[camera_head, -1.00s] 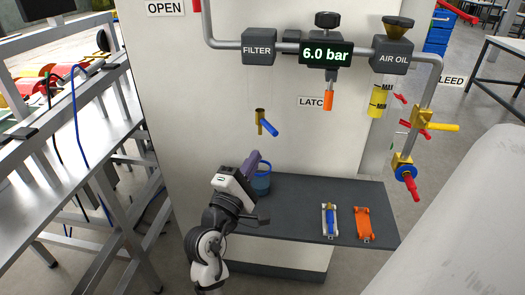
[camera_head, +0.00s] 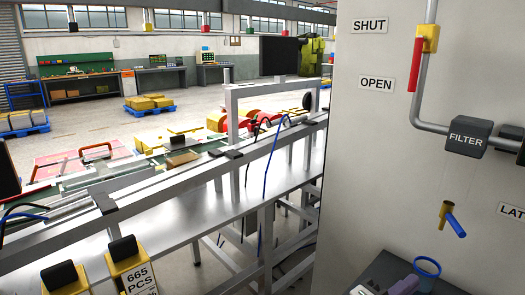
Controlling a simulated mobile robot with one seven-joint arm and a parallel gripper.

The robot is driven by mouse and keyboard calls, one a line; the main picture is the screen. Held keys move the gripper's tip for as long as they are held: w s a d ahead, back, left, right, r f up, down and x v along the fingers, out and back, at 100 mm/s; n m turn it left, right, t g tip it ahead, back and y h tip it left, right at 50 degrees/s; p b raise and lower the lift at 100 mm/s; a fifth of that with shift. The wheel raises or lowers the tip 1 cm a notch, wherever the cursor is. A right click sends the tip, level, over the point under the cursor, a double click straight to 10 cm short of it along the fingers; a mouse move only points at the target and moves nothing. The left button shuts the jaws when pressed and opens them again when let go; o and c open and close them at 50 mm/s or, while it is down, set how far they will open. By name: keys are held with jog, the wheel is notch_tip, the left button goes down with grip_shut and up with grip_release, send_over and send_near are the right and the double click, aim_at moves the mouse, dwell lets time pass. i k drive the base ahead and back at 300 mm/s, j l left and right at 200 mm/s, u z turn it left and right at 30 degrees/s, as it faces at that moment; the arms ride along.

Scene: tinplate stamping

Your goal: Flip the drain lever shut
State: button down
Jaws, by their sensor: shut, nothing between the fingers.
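A brass valve (camera_head: 445,212) with a blue lever (camera_head: 456,226) sits on the pale panel below the FILTER block (camera_head: 468,137); I take it for the drain. The blue lever points down and to the right. A thin line hangs between the filter and the valve. My gripper (camera_head: 412,284) is at the bottom edge, with its purple fingers shut and empty. It is below the valve and apart from it, beside a blue-rimmed cup (camera_head: 428,266). Most of my arm is out of frame.
A red lever (camera_head: 415,65) hangs down from a yellow valve on the pipe, near the SHUT (camera_head: 369,26) and OPEN (camera_head: 376,83) labels. A grey shelf (camera_head: 382,268) is under the panel. A metal-framed bench (camera_head: 190,225) stands at left.

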aim_at(456, 226)
jog(key=k, duration=0.85)
